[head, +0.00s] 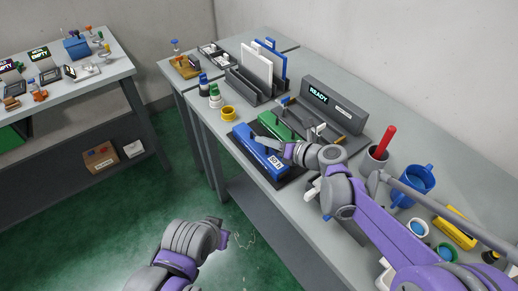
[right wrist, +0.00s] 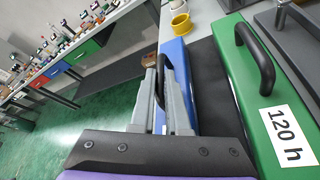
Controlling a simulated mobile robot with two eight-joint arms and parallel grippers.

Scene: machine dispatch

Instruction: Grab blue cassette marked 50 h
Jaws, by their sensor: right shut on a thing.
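The blue cassette (head: 247,143) lies on a dark mat at the bench's front edge, its white label partly readable as 50 h. In the right wrist view the blue cassette (right wrist: 174,52) shows behind the fingers, with its black handle between them. My right gripper (head: 262,143) is shut on the blue cassette at its handle. The fingers also show in the right wrist view (right wrist: 165,85). The green cassette (head: 273,123) lies just behind the blue one; in the right wrist view it (right wrist: 243,70) carries the label 120 h. My left gripper (head: 224,238) hangs over the floor, its fingers unclear.
A grey machine with a READY screen (head: 319,96) stands behind the cassettes. A yellow ring (head: 228,113) lies to their left. A grey cup with a red handle (head: 376,157) and a blue mug (head: 413,184) stand right. Green floor is free in front.

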